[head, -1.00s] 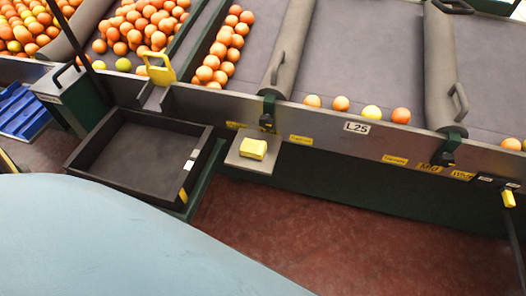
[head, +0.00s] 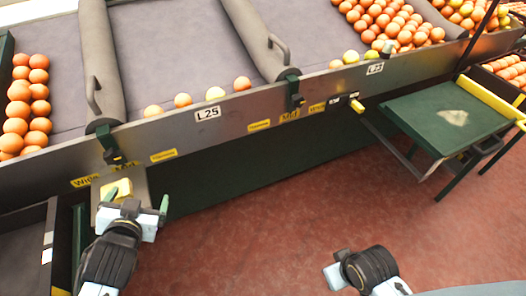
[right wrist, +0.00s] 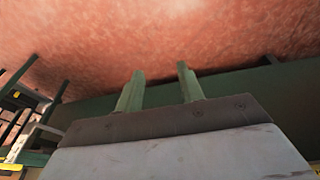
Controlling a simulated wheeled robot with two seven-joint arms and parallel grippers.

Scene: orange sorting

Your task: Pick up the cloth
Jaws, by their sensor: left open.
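A folded yellow cloth (head: 117,188) lies on a small grey shelf (head: 140,182) that sticks out from the front rail of the sorting line, at the left of the head view. My left gripper (head: 137,200) is open, with its green fingers apart, right by the cloth's near side. It hides part of the cloth and shelf; I cannot tell whether it touches the cloth. My right gripper (head: 335,268) is away to the right over the red floor, low in the head view. In the right wrist view its green fingers (right wrist: 159,88) are apart with nothing between them.
The metal rail (head: 230,105) with the L25 label runs across, with several oranges behind it. A dark tray (head: 25,245) stands left of the shelf. A green table (head: 425,108) with a pale patch stands at the right. The red floor (head: 270,220) between is open.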

